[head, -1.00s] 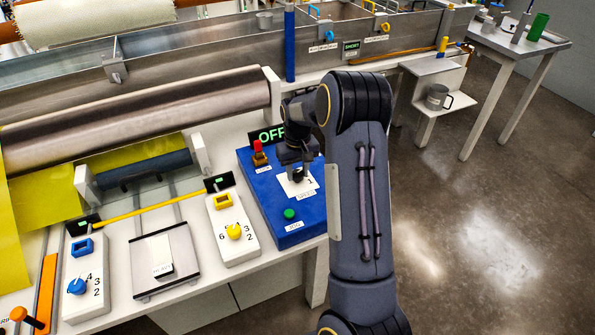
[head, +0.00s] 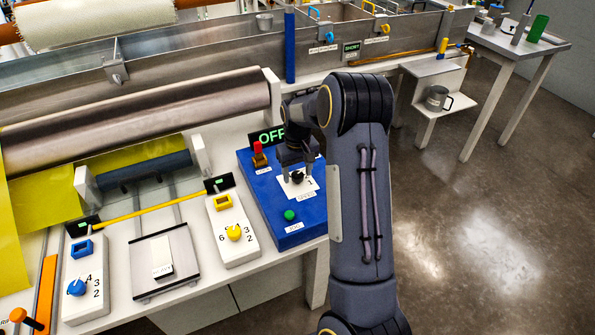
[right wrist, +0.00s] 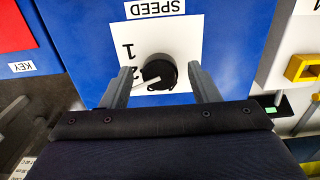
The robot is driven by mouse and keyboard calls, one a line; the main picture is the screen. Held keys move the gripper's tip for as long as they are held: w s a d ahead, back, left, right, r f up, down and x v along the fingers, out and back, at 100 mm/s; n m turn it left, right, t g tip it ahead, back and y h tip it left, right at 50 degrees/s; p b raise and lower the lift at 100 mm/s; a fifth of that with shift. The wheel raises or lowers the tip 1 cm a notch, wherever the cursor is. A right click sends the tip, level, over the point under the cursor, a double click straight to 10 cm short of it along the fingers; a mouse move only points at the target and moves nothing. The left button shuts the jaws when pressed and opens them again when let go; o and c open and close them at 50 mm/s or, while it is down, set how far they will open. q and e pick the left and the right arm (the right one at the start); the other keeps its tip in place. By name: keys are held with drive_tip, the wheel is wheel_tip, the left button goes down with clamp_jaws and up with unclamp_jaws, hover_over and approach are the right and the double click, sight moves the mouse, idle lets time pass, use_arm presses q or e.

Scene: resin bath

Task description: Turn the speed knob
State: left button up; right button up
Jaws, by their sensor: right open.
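The speed knob (right wrist: 158,72) is a black round dial on a white plate marked SPEED, on the blue control box (head: 258,208). In the right wrist view its pale pointer line lies near the partly covered 2, below the 1. My right gripper (right wrist: 160,84) is open, with one finger on each side of the knob and visible gaps between. In the head view my right gripper (head: 297,172) is above the knob (head: 298,178), pointing down. The display (head: 269,135) behind the box reads OFF. My left gripper is not in view.
The same box has a red key switch (head: 259,154) and a green button (head: 289,215). To its left stands a white panel (head: 233,253) with a yellow knob (head: 234,232). A large metal roller (head: 140,118) lies behind. Open floor is at the right.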

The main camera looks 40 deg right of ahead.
sight(297, 174)
wheel_tip(297, 174, up, 7)
drive_tip(key=shift+r, duration=0.45)
idle(0.5)
drive_tip(key=shift+s+a+r, duration=0.2)
drive_tip(key=shift+r, duration=0.05)
drive_tip(key=s+a+r+t+y, duration=0.1)
drive_tip(key=s+a+r+t, duration=0.1)
drive_tip(key=s+a+r, duration=0.4)
drive_tip(key=s+a+r+n+t+y, duration=0.1)
drive_tip(key=s+a+t+y, duration=0.1)
drive_tip(key=s+a, duration=1.5)
drive_tip(key=s+t, duration=0.1)
drive_tip(key=s, duration=0.1)
drive_tip(key=shift+s+t+y, duration=0.3)
drive_tip(key=shift+s+y, duration=0.1)
